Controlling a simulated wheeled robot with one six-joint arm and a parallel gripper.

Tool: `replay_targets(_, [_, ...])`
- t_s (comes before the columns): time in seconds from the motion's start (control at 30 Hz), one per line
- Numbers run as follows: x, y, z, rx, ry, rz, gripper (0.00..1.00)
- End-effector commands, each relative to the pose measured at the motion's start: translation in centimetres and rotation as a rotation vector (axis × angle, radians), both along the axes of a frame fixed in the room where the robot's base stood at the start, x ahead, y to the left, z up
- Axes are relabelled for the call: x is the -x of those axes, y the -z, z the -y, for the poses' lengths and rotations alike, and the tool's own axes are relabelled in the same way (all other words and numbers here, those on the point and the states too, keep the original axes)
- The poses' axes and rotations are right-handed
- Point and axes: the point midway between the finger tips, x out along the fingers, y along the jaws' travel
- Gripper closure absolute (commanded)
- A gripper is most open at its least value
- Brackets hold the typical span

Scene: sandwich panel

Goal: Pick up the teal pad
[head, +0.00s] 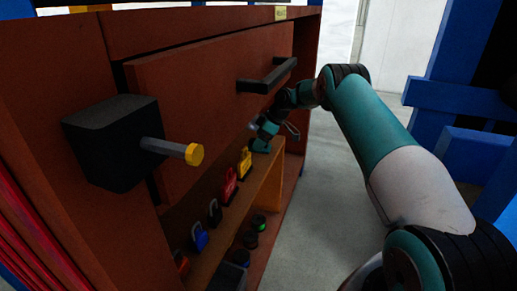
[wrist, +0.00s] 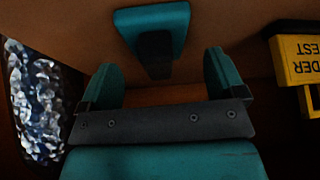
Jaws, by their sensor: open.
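The teal pad (wrist: 160,20) is at the top middle of the wrist view. It is a rounded teal block with a dark lower part. In the head view a small teal shape (head: 261,146), probably the pad, shows at the far end of the shelf, just below my gripper (head: 270,128). In the wrist view my gripper (wrist: 160,65) is open, with its two teal fingers spread apart. The pad appears ahead of the gap between them. I see nothing held, and I cannot tell the exact distance to the pad.
A yellow lettered block (wrist: 297,50) lies right of the fingers, and a speckled white-blue surface (wrist: 38,100) is at left. Yellow (head: 244,163), red (head: 229,188), black (head: 215,213) and blue (head: 200,238) locks line the shelf. A black handle (head: 266,76) juts out above.

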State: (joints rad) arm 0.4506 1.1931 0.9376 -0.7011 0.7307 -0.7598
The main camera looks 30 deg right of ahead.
Motion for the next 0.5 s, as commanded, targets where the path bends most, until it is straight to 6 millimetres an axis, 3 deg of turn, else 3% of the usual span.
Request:
replay_targets(0.1, [-0.49,1.32,-0.51,0.000,0.000,0.001,0.11])
replay_targets(0.3, [-0.55,1.32,-0.57,-0.001,0.001,0.001,0.11])
replay_targets(0.37, [-0.54,1.32,-0.58,-0.001,0.001,0.001,0.23])
replay_targets(0.5, [-0.54,1.31,-0.58,-0.001,0.001,0.001,0.55])
